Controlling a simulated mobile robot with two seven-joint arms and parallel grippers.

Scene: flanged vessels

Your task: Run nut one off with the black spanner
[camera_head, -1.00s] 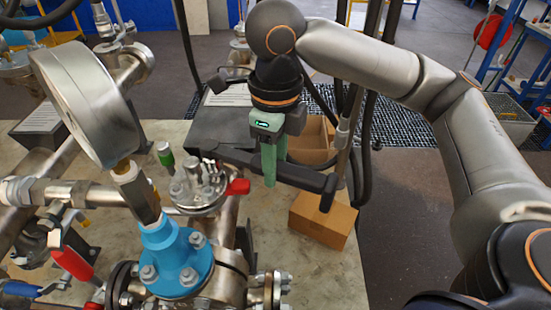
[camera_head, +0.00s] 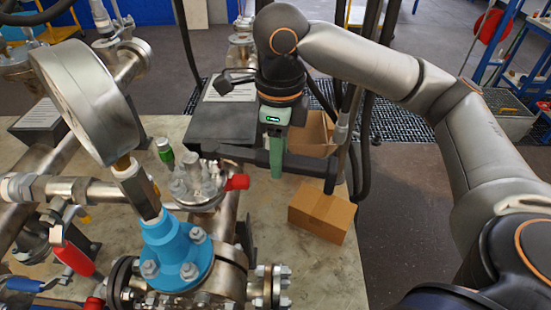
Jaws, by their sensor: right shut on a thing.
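My right gripper (camera_head: 276,165) hangs fingers-down right of the flanged vessels. It is shut on the black spanner (camera_head: 312,166), a dark bar running left to right through its green fingers. The spanner's right end turns down towards the viewer; its left end blends into the dark box behind. The silver flange (camera_head: 196,195) with upright bolts and nuts lies left of the gripper, apart from it. The blue flange (camera_head: 174,255) with several silver nuts (camera_head: 190,271) is nearer the viewer. I cannot tell which nut is nut one. My left gripper is out of view.
A large round gauge (camera_head: 85,100) rises at the left. A red valve handle (camera_head: 238,182) juts towards the spanner. A green can (camera_head: 165,151) stands behind the silver flange. A cardboard box (camera_head: 321,214) sits on the table (camera_head: 312,275), whose front right is clear.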

